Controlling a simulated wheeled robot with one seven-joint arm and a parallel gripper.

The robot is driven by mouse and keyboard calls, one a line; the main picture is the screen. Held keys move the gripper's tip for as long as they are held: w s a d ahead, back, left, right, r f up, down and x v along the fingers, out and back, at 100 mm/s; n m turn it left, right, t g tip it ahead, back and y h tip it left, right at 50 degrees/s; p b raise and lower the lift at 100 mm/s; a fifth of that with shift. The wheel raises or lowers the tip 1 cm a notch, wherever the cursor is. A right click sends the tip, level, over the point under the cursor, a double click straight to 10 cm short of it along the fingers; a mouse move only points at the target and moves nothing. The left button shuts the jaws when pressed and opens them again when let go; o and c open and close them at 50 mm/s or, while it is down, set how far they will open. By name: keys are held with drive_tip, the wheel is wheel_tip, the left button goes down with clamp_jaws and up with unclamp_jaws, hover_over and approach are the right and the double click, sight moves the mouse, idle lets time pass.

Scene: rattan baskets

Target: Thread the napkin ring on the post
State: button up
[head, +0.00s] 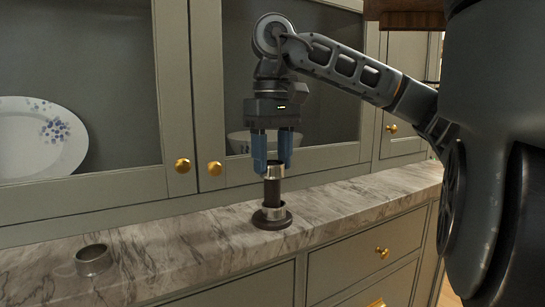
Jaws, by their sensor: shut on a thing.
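A dark brown post (272,192) stands upright on a round base (272,222) on the marble counter. One silver napkin ring (274,213) sits low around the post, at its base. My gripper (272,158) points straight down over the post, its blue fingers shut on another silver ring (273,172). The held ring is level and lines up with the top of the post. I cannot tell whether it is around the tip or just above it. A third silver ring (93,260) lies on the counter at the left.
The marble counter (180,240) is narrow and clear between the loose ring and the post. Cabinet doors with gold knobs (182,165) stand close behind. A plate (38,140) and a bowl (240,141) are behind the glass. Drawers (355,262) lie below the front edge.

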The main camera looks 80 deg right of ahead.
drive_tip(key=o, duration=1.1)
drive_tip(key=shift+r+p, duration=2.1)
drive_tip(key=shift+r, duration=1.95)
